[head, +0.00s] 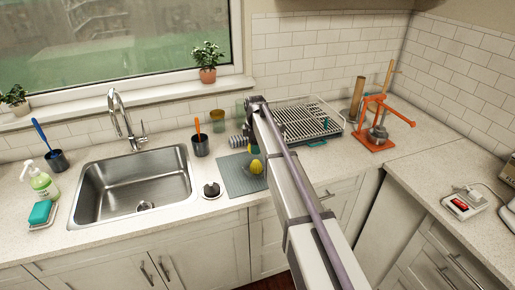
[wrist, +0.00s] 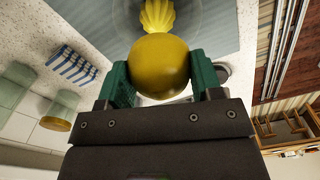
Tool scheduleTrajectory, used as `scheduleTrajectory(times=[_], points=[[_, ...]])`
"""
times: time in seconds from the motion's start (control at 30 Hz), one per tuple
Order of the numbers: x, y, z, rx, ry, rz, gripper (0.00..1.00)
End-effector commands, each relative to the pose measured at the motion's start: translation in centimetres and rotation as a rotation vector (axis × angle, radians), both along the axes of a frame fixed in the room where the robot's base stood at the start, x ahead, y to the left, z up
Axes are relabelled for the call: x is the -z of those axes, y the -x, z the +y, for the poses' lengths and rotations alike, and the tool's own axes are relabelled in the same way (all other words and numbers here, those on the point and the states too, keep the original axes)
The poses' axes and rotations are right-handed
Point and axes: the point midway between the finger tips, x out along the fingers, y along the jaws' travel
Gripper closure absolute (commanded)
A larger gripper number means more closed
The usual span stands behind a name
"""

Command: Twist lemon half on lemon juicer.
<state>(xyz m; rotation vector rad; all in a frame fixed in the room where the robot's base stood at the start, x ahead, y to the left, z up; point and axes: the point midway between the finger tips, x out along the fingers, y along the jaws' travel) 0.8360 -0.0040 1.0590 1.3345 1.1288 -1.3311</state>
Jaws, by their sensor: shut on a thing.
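My gripper (wrist: 160,78) has green fingers and is shut on the lemon half (wrist: 159,62), a smooth yellow dome between the fingertips. In the wrist view the lemon juicer shows just beyond it, with a yellow ribbed cone (wrist: 158,14) in a clear dish. The lemon half overlaps the cone's near part in this view, so I cannot tell whether they touch. My arm hides part of the mat's right side.
A dish rack (head: 305,119) stands behind to the right, and an orange press (head: 375,128) farther right. The sink (head: 133,185) and a dark cup with an orange handle (head: 200,145) are to the left.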

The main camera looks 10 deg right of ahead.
Motion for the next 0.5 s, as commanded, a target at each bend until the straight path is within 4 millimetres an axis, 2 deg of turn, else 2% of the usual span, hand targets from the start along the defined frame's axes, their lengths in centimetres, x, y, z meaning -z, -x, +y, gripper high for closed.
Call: scheduleTrajectory(times=[0.27, 0.5], points=[[0.1, -0.3, 0.1, -0.012, 0.0, 0.0, 0.64], [2.2, -0.3, 0.0, -0.011, 0.0, 0.0, 0.64]])
